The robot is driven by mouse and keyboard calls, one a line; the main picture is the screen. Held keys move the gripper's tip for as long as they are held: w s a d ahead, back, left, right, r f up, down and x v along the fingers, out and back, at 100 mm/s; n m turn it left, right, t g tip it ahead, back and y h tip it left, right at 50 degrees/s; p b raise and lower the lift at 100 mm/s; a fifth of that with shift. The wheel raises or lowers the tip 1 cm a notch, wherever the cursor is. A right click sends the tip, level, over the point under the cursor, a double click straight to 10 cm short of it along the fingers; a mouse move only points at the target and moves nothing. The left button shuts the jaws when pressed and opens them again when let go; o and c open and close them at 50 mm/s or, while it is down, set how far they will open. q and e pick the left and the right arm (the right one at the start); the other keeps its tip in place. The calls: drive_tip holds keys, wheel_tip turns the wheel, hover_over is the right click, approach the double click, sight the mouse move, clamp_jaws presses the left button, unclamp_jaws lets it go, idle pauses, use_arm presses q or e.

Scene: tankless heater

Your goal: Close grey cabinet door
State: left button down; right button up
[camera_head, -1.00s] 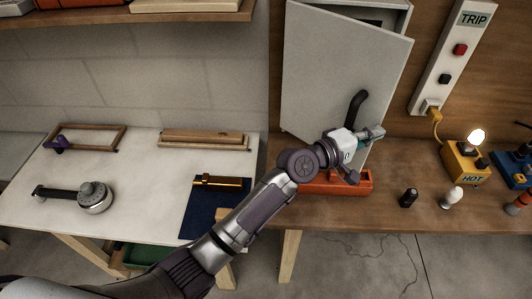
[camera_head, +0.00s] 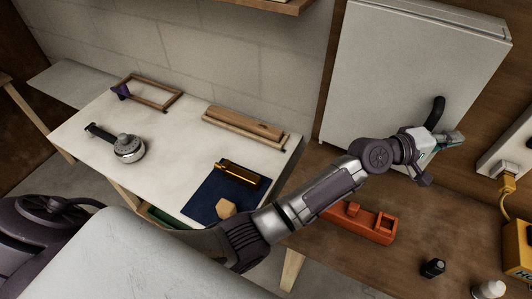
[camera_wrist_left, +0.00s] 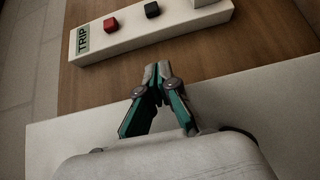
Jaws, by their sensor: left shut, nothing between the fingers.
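The grey cabinet door (camera_head: 410,70) fills the upper right of the head view. It lies close to the cabinet body (camera_head: 455,12), whose thin top edge shows behind it; I cannot tell whether it is fully shut. Its black curved handle (camera_head: 435,112) is near the lower right edge. My left gripper (camera_head: 452,139) is shut and empty in front of the door's lower right corner, just below the handle. In the left wrist view its fingertips (camera_wrist_left: 158,74) are together, above a pale panel (camera_wrist_left: 65,125). Contact with the door is unclear. My right gripper is out of view.
An orange toolbox (camera_head: 362,223) stands on the wooden bench below the door. A dark bottle (camera_head: 432,268) and a white bulb (camera_head: 489,288) are nearer. A TRIP switch panel (camera_wrist_left: 150,27) is beyond the fingertips. A white table (camera_head: 180,125) with tools is at left.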

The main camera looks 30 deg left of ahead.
use_arm(q)
drive_tip(key=shift+w+a+r, duration=0.1)
drive_tip(key=shift+w+a, duration=0.1)
drive_tip(key=shift+w, duration=0.05)
idle(0.3)
